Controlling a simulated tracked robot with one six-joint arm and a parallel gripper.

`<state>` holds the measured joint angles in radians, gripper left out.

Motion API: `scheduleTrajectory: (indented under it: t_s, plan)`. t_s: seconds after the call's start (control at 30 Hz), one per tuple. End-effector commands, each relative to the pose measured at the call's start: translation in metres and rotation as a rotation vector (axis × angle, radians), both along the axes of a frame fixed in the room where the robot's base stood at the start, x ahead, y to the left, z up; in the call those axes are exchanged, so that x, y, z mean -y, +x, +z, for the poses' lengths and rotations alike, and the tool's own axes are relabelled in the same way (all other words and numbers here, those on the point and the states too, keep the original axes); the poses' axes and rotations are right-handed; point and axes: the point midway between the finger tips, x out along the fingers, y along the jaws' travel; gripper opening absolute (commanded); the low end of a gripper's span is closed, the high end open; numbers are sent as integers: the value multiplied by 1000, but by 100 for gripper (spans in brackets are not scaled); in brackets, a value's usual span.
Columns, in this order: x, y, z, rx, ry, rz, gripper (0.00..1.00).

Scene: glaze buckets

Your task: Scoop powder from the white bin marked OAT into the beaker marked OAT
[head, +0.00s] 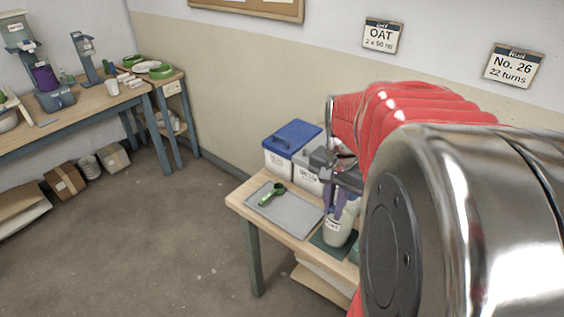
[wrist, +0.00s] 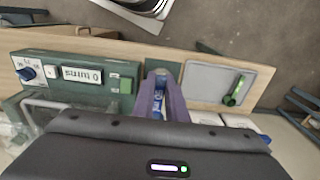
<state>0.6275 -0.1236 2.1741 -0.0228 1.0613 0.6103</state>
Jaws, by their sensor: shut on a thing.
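My gripper (head: 342,205) has purple fingers pointing down and is shut on a white beaker (head: 337,232), which looks upright at the dark green pad on the small table. In the wrist view the fingers (wrist: 160,98) close around the beaker (wrist: 159,84); its marking is too small to read. A green scoop (head: 272,194) lies on the grey tray (head: 290,213) left of my gripper; it also shows in the wrist view (wrist: 235,90). A white bin with a blue lid (head: 278,160) stands behind the tray. Another white bin (head: 306,175) is partly hidden by my gripper; its marking is unclear.
A green device (wrist: 80,77) with a "0 turns" display and a knob stands beside the beaker in the wrist view. A wall sign (head: 381,37) reads OAT, 2 x 60 ml; another (head: 514,67) reads No. 26, 22 turns. My arm hides the table's right part.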

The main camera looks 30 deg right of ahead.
Motion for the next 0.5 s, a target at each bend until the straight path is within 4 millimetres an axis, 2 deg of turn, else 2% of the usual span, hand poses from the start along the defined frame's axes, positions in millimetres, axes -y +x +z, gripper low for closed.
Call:
scheduleTrajectory:
  t_s: [0.5]
  plan:
    - [0,0,-22,-1,1,0,0]
